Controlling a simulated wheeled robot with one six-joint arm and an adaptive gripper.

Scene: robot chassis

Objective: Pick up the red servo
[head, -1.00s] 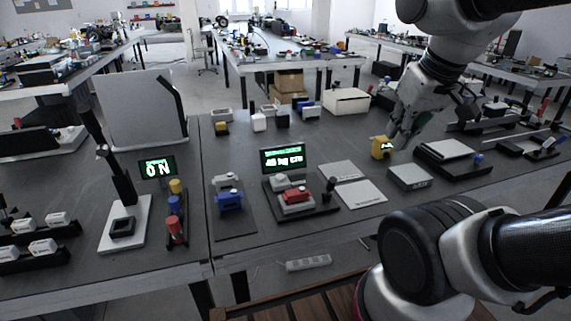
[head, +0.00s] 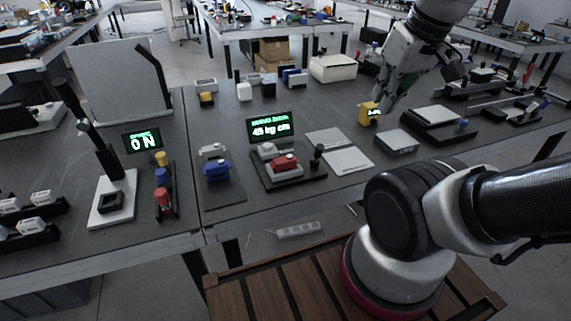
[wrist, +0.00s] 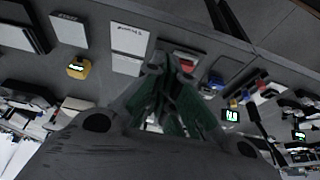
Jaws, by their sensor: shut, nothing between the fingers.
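The red servo (head: 285,162) is a small red block on a black test stand (head: 312,180), in front of a lit display, near the middle of the table in the head view. It also shows in the wrist view as a red patch (wrist: 187,65) just beyond the fingertips, partly hidden by them. My gripper (head: 381,103) is shut and empty. In the head view it hangs at the right, beside a yellow servo-like block (head: 369,114), to the right of and farther back than the red servo. My closed fingers (wrist: 168,66) fill the middle of the wrist view.
A blue servo-like block (head: 217,171) stands left of the test stand. The display (head: 270,127) rises behind the stand. White plates (head: 347,161) and a grey box (head: 397,141) lie to the right. A rack with yellow, blue and red cylinders (head: 163,198) stands farther left.

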